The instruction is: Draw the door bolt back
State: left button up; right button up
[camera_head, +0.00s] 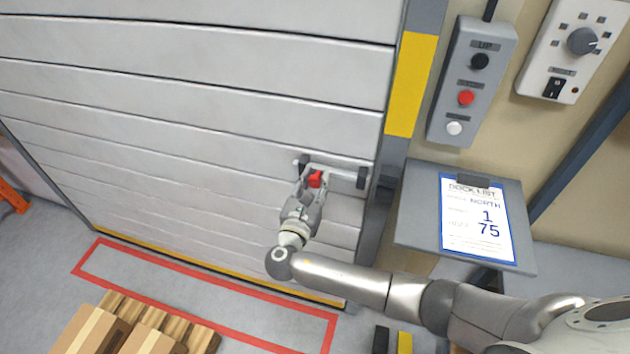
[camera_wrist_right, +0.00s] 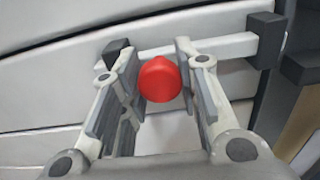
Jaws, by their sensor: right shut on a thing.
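The door bolt (camera_head: 343,172) is a light grey bar on the right side of the ribbed door (camera_head: 190,100), with dark brackets near its ends. Its round red knob (camera_head: 316,179) sits between the fingers of my right gripper (camera_head: 313,174). In the right wrist view the knob (camera_wrist_right: 160,79) lies between the two fingers (camera_wrist_right: 153,62), and the bar (camera_wrist_right: 222,47) runs behind them into a dark bracket (camera_wrist_right: 265,40) at the right. My right gripper is shut on the knob. Whether the bar's tip enters the door frame is unclear. My left gripper is out of view.
A yellow-marked post (camera_head: 413,85) borders the door. Right of it are a button box (camera_head: 472,85), a switch panel (camera_head: 575,45) and a sloped clipboard shelf (camera_head: 415,215). Cartons (camera_head: 90,330) on pallets stand lower left, by a red floor outline (camera_head: 205,267).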

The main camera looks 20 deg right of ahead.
grip_shut()
jog(key=shift+s+d+p, duration=0.1)
jog(key=shift+p, duration=0.2)
jog(key=shift+s+d, duration=0.2)
jog(key=shift+d, duration=0.2)
jog(key=o, duration=1.1)
grip_release()
jog(key=shift+c, duration=0.2)
jog(key=v, duration=1.2)
jog(key=shift+w, duration=0.1)
